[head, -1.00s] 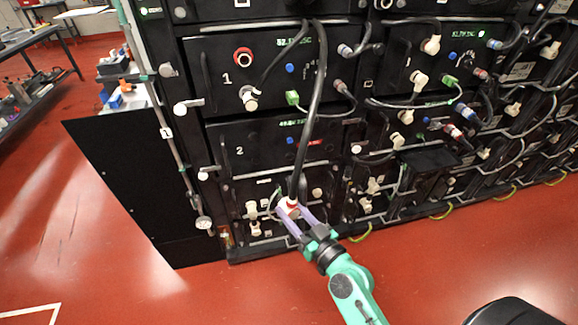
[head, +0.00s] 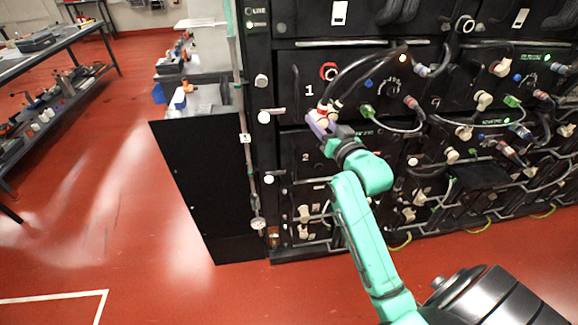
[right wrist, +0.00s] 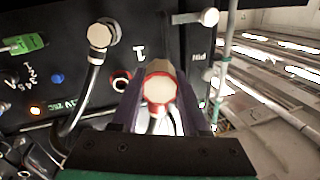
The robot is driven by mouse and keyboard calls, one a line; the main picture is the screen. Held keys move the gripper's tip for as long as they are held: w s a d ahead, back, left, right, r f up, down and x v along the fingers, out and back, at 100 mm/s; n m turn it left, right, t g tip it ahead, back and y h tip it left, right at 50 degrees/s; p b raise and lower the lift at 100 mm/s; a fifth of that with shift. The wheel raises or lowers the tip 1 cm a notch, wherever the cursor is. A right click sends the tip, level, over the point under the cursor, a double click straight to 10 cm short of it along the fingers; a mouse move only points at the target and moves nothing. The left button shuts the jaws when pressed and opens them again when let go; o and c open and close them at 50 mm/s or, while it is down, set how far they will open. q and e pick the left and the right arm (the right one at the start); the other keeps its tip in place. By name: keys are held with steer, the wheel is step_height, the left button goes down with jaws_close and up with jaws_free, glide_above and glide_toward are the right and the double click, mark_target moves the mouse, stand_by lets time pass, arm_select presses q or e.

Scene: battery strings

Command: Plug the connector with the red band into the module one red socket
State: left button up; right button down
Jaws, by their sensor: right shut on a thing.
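My right gripper (head: 318,124) has purple fingers shut on the connector with the red band (right wrist: 158,92), a pale round plug with a red ring. It holds the connector in front of module one, below the red socket (head: 329,71) beside the label 1. The connector and the socket are apart in the head view. A thick black cable (head: 352,76) arches up and right from the connector. My left gripper is not in view.
The black rack carries many plugs and cables, such as a green connector (head: 368,110) to the right. A black panel (head: 196,185) stands out at the rack's left side. A workbench (head: 50,50) is at far left. The red floor in front is open.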

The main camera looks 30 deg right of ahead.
steer(key=s+d+r+m+h, duration=0.1)
steer(key=d+r+m+h, duration=0.1)
steer(key=d+r, duration=0.4)
steer(key=shift+d+r+m+g+h, duration=0.15)
steer(key=shift+d+m+g+h, duration=0.2)
steer(key=shift+h, duration=0.45)
steer(key=shift+p, duration=0.3)
steer(key=shift+p+x, duration=0.55)
steer(key=shift+x, duration=2.25)
steer(key=shift+r, duration=0.1)
steer(key=shift+p, duration=0.35)
